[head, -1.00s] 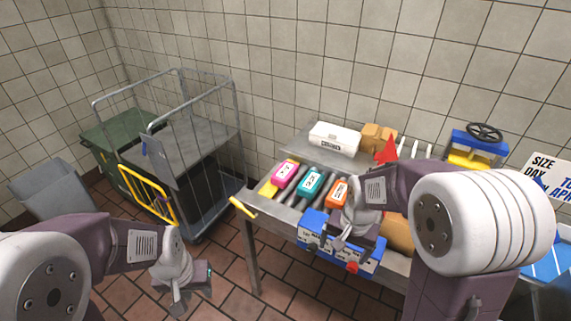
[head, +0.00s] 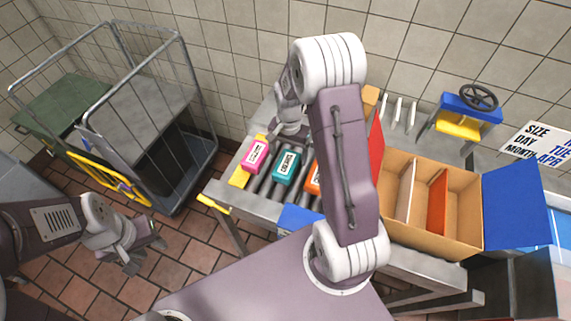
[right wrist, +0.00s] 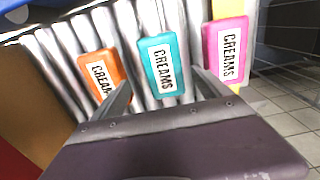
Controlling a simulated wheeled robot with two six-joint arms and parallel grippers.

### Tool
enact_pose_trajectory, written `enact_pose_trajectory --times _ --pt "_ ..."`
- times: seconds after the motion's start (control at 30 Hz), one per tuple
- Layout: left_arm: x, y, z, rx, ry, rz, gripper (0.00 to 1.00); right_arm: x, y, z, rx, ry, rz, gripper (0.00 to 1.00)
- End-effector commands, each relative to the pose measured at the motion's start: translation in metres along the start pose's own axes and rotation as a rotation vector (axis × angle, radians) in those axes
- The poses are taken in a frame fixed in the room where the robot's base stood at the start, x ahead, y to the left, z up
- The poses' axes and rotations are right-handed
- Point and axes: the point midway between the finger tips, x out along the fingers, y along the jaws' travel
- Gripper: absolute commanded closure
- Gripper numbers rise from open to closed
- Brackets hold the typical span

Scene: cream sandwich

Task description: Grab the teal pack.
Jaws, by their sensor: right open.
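The teal pack (head: 286,167), labelled CREAMS, lies on the metal rollers between a pink pack (head: 255,155) and an orange pack (head: 312,178). In the right wrist view the teal pack (right wrist: 158,84) shows in the middle, in line with the gap between the fingers. My right gripper (head: 291,131) is open and empty, just behind the teal pack in the head view; its fingers (right wrist: 164,84) also show in the right wrist view. Whether they touch the pack I cannot tell. My left gripper (head: 142,248) hangs over the floor at the left, its jaws unclear.
The orange pack (right wrist: 103,74) and pink pack (right wrist: 226,50) lie close on either side. A cardboard box (head: 460,205) with dividers and a blue flap stands right of my right arm. A wire cart (head: 150,100) stands at the left. Floor between cart and table is clear.

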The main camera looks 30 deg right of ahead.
Motion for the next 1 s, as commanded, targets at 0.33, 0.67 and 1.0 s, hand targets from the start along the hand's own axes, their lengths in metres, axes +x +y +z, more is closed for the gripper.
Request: enact_pose_trajectory --times 0.33,0.67,1.0 --pt "-0.008 0.0 -0.001 0.0 0.001 0.0 0.64 0.031 -0.003 0.006 -0.002 -0.005 0.004 0.13" --pt "-0.01 0.0 -0.001 0.0 0.0 0.0 0.64 0.064 -0.006 0.006 -0.001 0.002 -0.001 0.13" --pt "-0.009 0.0 -0.001 0.0 0.0 0.0 0.64 0.063 -0.006 0.006 -0.001 0.001 -0.001 0.77"
